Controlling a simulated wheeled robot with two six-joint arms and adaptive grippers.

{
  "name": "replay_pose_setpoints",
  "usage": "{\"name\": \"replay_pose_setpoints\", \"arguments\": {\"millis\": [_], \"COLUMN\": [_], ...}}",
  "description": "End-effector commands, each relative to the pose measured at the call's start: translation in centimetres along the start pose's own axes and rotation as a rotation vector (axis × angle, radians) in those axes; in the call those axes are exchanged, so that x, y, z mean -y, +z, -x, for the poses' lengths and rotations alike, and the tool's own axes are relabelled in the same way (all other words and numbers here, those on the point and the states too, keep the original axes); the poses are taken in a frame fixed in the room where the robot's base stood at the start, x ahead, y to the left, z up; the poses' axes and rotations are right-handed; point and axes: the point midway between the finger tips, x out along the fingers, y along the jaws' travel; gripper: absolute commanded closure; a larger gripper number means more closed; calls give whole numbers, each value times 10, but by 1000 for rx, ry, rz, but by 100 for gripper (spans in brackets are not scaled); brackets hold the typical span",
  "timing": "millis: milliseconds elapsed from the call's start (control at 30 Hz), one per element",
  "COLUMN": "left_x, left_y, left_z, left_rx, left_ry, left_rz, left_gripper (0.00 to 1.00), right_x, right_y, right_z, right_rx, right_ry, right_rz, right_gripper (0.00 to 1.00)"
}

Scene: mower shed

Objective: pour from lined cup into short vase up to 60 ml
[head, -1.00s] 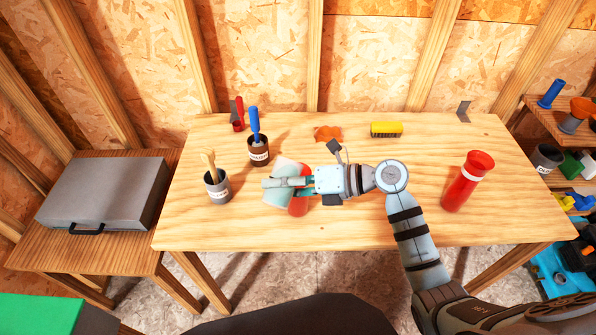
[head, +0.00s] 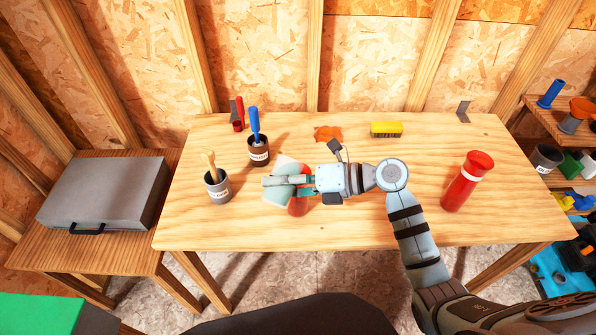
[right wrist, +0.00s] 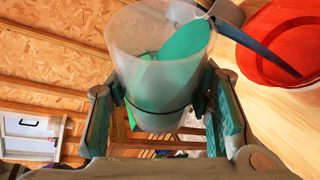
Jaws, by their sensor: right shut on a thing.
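My right gripper (right wrist: 165,115) is shut on the lined cup (right wrist: 135,70), a clear cup with a dark line around it and green liquid inside. The cup is strongly tilted, with the liquid up to its lip. The short vase (right wrist: 290,35), red-orange with a wide mouth, stands just beside and below the lip. A dark band runs from the lip to the vase's mouth and looks like a stream; the liquid level in the vase cannot be read. In the head view the gripper (head: 287,186) partly hides the cup and the vase (head: 298,207). My left gripper is out of view.
A grey pot (head: 218,188) with a wooden-handled tool and a dark pot (head: 259,152) with a blue-handled tool stand left of the cup. A yellow block (head: 386,129) and an orange piece (head: 328,133) lie behind.

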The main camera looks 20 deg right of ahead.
Motion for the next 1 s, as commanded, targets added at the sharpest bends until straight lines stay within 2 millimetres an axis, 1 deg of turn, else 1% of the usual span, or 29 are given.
{"name": "replay_pose_setpoints", "arguments": {"millis": [1000], "left_x": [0], "left_y": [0], "left_z": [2], "left_rx": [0], "left_ry": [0], "left_rz": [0], "left_gripper": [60], "right_x": [-3], "right_y": [2], "right_z": [1], "right_rx": [-6], "right_ry": [22], "right_rz": [-52], "right_gripper": [86]}}
